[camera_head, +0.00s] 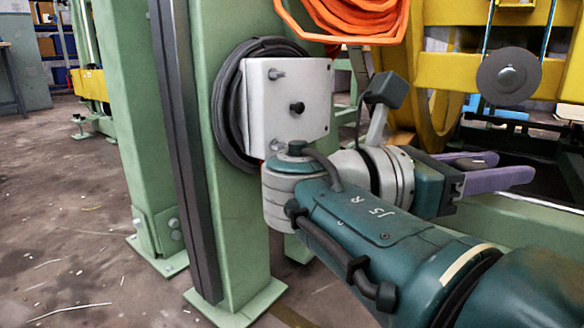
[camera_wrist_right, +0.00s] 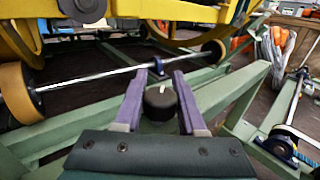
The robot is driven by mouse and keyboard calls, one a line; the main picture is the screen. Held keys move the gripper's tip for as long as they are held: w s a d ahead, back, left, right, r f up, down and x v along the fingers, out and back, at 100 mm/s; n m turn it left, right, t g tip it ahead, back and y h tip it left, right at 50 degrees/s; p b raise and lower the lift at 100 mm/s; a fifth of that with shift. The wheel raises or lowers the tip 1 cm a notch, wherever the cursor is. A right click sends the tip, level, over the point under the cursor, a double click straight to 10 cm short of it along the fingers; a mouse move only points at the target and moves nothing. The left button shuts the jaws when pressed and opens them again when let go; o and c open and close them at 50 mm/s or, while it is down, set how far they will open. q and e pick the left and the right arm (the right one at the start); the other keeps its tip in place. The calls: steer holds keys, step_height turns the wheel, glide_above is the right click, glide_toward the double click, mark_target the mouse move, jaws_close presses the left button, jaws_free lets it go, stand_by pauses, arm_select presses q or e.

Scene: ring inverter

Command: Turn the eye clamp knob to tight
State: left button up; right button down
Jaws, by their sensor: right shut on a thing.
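The knob (camera_wrist_right: 160,104) is a dark round cap with a short white mark, seen in the right wrist view. The mark points away from the wrist and slightly right. My right gripper (camera_wrist_right: 157,82) has its two purple fingers on either side of the knob and is shut on it. Any tight or loose lettering is not readable. My left gripper is not in view.
A green post (camera_head: 225,230) with a white box (camera_head: 305,85) stands left of my right arm. An orange cable (camera_head: 350,20) hangs above. A yellow frame (camera_head: 480,72) with a grey disc (camera_head: 508,76) rises behind the gripper. Green beams (camera_wrist_right: 225,95) and a metal shaft (camera_wrist_right: 95,78) lie around the knob.

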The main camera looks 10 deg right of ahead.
steer(key=shift+s+m+g+b, duration=0.1)
steer(key=shift+m+g+b, duration=0.4)
steer(key=shift+g, duration=0.2)
steer(key=c, duration=0.5)
jaws_free()
steer(key=shift+d, duration=0.1)
